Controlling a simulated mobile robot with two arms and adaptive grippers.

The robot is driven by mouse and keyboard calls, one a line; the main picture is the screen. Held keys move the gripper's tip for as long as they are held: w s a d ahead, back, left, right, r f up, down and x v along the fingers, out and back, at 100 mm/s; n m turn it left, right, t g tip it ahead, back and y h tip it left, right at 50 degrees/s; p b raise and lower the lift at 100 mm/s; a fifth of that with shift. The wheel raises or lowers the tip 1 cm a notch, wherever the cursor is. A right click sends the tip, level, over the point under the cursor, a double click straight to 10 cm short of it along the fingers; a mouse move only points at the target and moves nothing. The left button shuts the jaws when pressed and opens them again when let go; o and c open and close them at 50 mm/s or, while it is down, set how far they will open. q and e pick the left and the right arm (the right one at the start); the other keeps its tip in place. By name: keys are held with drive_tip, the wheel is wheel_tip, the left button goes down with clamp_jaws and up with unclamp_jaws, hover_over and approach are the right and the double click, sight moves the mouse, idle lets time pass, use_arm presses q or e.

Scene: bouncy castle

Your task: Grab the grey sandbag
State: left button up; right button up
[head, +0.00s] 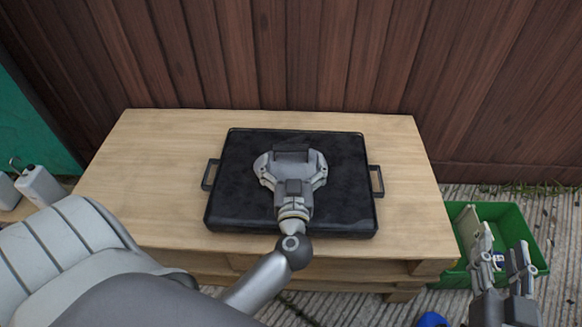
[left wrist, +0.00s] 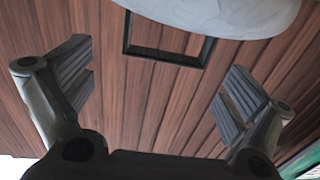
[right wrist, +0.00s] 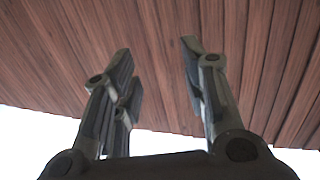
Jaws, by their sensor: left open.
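No grey sandbag can be clearly made out in the head view. My left gripper (head: 292,160) is over the black tray (head: 235,200), its fingers toward the wooden wall. In the left wrist view its fingers (left wrist: 160,90) are spread wide with nothing between them. A pale grey rounded shape (left wrist: 215,14) fills the top of that view, beyond the fingertips; I cannot tell if it is the sandbag. My right gripper (head: 505,262) is at the lower right, by the green crate. Its fingers (right wrist: 160,70) are apart and empty in the right wrist view.
The black tray, with side handles, lies on a pale wooden table (head: 130,180) against a plank wall (head: 300,50). A green crate (head: 525,220) holding several items stands on the floor right of the table. A blue object (head: 432,320) lies near it. White containers (head: 40,187) stand at left.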

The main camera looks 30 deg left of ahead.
sight(291, 147)
use_arm(q)
drive_tip(key=x, duration=0.1)
drive_tip(key=b+x, duration=0.1)
drive_tip(key=x, duration=0.1)
drive_tip(key=b+x, duration=0.1)
drive_tip(key=shift+a+f, duration=0.3)
drive_tip(key=shift+a, duration=0.05)
drive_tip(key=shift+w+a, duration=0.2)
drive_tip(key=shift+w, duration=0.1)
use_arm(e)
wheel_tip(291, 147, up, 10)
drive_tip(key=s+t+y, duration=0.2)
drive_tip(key=t, duration=0.4)
drive_tip(key=shift+s+a+r+t, duration=0.25)
drive_tip(key=shift+s+a+t, duration=0.05)
drive_tip(key=shift+a, duration=0.1)
use_arm(q)
drive_tip(key=c, duration=1.9)
drive_tip(key=shift+r, duration=0.2)
drive_tip(key=shift+c, duration=0.9)
use_arm(e)
drive_tip(key=shift+w+f, duration=0.1)
drive_tip(key=shift+w, duration=0.05)
